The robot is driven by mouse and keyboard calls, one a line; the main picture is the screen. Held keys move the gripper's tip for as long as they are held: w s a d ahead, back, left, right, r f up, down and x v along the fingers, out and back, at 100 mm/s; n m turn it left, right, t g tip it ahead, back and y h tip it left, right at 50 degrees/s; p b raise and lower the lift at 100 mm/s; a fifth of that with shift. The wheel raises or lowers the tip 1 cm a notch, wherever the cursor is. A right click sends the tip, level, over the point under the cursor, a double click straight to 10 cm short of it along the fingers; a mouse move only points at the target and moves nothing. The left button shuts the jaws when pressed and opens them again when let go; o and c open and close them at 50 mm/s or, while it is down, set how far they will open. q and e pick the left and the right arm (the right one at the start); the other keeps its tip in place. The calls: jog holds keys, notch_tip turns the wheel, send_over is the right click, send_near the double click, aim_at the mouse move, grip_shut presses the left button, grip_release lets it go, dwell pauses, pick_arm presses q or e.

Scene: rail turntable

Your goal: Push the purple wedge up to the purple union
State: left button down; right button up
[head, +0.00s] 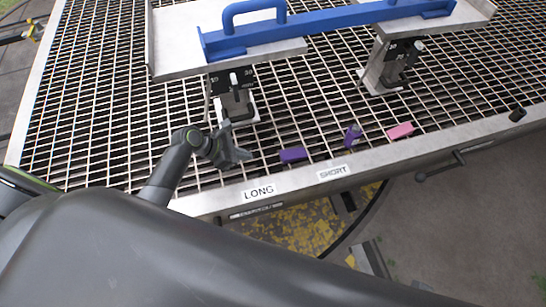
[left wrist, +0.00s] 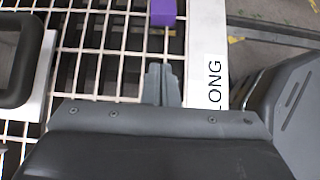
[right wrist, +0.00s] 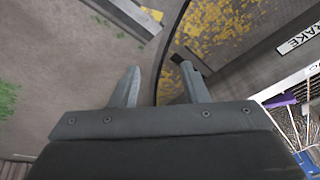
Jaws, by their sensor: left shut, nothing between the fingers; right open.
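The purple wedge (head: 293,155), a low block, lies on the grating near the front rim, above the gap between the LONG and SHORT labels. It also shows at the top of the left wrist view (left wrist: 163,12). The purple union (head: 353,136), a short upright-looking piece, stands to its right, with a clear gap between them. My left gripper (head: 242,156) is shut and empty, low over the grating to the left of the wedge and apart from it. Its closed fingers (left wrist: 161,82) point at the wedge in the left wrist view. My right gripper (right wrist: 160,82) is open and empty.
A pink block (head: 400,131) lies right of the union. Black clamp brackets (head: 233,95) and a plate with a blue handled bar (head: 320,32) stand behind. The pale front rim (head: 300,178) borders the grating. Bare grating separates wedge and union.

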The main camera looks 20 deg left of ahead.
aim_at(290, 154)
pick_arm(q)
jog(key=b+x, duration=0.3)
jog(key=x, duration=0.4)
jog(key=shift+w+d+f, duration=0.1)
jog(key=shift+d+f, duration=0.05)
jog(key=shift+f, duration=0.1)
jog(key=w+d, duration=0.1)
jog(key=d, duration=0.1)
jog(key=shift+w+d+r+b, duration=0.2)
jog(key=shift+w+d+b, duration=0.05)
jog(key=shift+w+b, duration=0.1)
jog(key=shift+w+d, duration=0.15)
jog(key=shift+d, duration=0.05)
pick_arm(e)
jog(key=w+d+r+t+h, duration=0.1)
jog(key=w+r+t, duration=0.6)
jog(key=w+r, duration=0.1)
jog(key=shift+w+d+r+t, duration=0.15)
jog(key=shift+w+r+t, duration=0.2)
jog(key=shift+w, duration=0.55)
